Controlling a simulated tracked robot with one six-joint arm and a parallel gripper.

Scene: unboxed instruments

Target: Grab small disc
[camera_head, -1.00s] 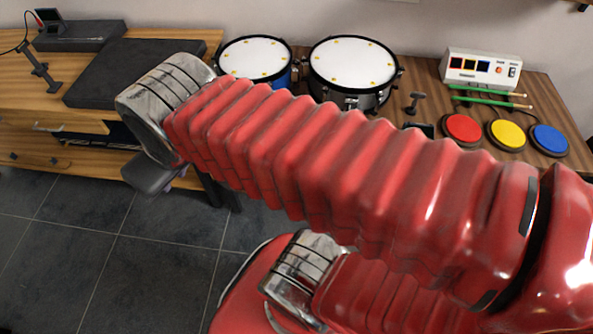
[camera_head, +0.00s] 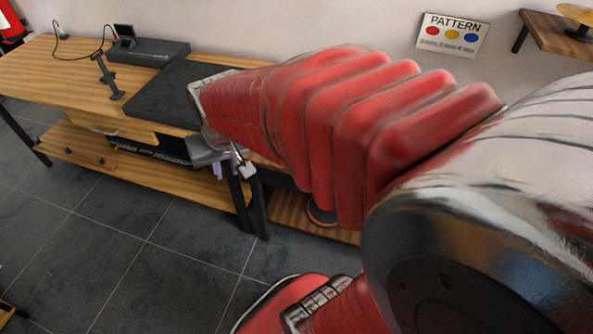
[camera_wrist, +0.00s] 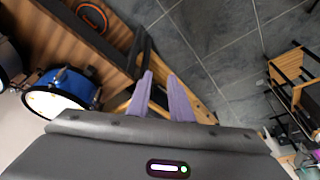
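A dark round disc with an orange ring (camera_head: 322,215) lies on the low wooden shelf, partly hidden behind my arm. What looks like the same disc shows at the top left of the wrist view (camera_wrist: 92,15). A gold disc (camera_head: 577,12) sits on a dark stand at the top right of the head view. I cannot tell which one is the small disc. My gripper (camera_wrist: 160,76) has two purple fingers set apart, with nothing between them. In the head view it shows small (camera_head: 222,168) beside the table legs, apart from both discs.
A wooden workbench (camera_head: 50,70) carries a dark flat slab (camera_head: 165,100). A blue drum (camera_wrist: 62,90) stands at the left of the wrist view. A rack (camera_wrist: 285,85) is at its right. The tiled floor (camera_head: 110,240) has clear room. A pattern sign (camera_head: 452,35) hangs on the wall.

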